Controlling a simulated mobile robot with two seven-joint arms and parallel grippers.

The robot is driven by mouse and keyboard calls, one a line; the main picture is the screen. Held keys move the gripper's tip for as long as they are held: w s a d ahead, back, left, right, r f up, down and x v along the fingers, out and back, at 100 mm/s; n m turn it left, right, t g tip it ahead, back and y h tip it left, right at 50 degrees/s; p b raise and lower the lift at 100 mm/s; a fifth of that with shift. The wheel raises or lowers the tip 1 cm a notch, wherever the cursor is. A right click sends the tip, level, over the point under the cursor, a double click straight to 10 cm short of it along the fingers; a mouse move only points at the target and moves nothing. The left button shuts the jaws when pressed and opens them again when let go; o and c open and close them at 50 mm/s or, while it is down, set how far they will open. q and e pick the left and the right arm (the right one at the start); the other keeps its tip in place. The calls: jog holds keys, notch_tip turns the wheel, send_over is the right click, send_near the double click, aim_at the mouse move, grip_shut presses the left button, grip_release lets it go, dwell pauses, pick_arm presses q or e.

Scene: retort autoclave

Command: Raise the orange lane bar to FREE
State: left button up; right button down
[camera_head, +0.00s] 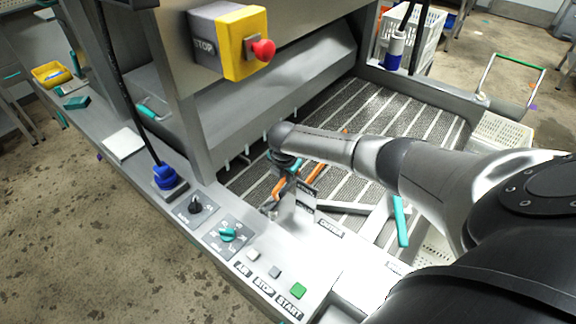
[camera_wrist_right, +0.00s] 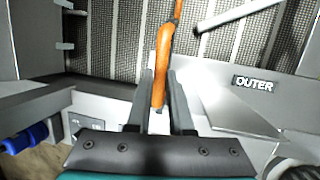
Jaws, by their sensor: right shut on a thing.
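The orange lane bar (camera_head: 311,173) shows in the head view at the near edge of the slatted belt, partly hidden by my right arm. In the right wrist view the orange bar (camera_wrist_right: 162,55) runs from the top edge down between the two dark fingers. My right gripper (camera_wrist_right: 159,112) is shut on the near end of the bar. In the head view the right gripper (camera_head: 271,203) is small and partly covered by a label plate and its own wrist. The bar's exact tilt is hard to tell. My left gripper is not in view.
A control panel has a teal knob (camera_head: 228,234), a black knob (camera_head: 196,207) and a green START button (camera_head: 298,290). A red emergency stop (camera_head: 263,49) sits on a yellow box above. A label plate (camera_head: 305,199) stands close beside the gripper. An OUTER label (camera_wrist_right: 254,84) is to its right.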

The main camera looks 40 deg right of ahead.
aim_at(275, 190)
jog(key=shift+s+a+r+t+h+p, duration=0.15)
jog(key=shift+a+r+h+p, duration=0.35)
jog(key=shift+p, duration=0.35)
jog(key=shift+s+a+r+t+h+p, duration=0.15)
jog(key=shift+a+r+h+p, duration=0.2)
jog(key=shift+a+h+p, duration=0.35)
jog(key=shift+s+a+r+h+p, duration=0.15)
jog(key=shift+a+h+p, duration=0.35)
jog(key=shift+p, duration=0.15)
jog(key=shift+a+t, duration=0.1)
jog(key=shift+t, duration=0.2)
jog(key=shift+a, duration=0.2)
jog(key=c, duration=1.2)
grip_release()
jog(key=o, duration=0.4)
jog(key=shift+s+a+r, duration=0.1)
jog(key=shift+s+r, duration=0.05)
jog(key=shift+c, duration=0.2)
jog(key=shift+o, duration=0.2)
jog(key=shift+d, duration=0.2)
jog(key=p+v, duration=0.3)
jog(key=v, duration=1.2)
jog(key=shift+a+p, duration=0.3)
jog(key=shift+p, duration=0.05)
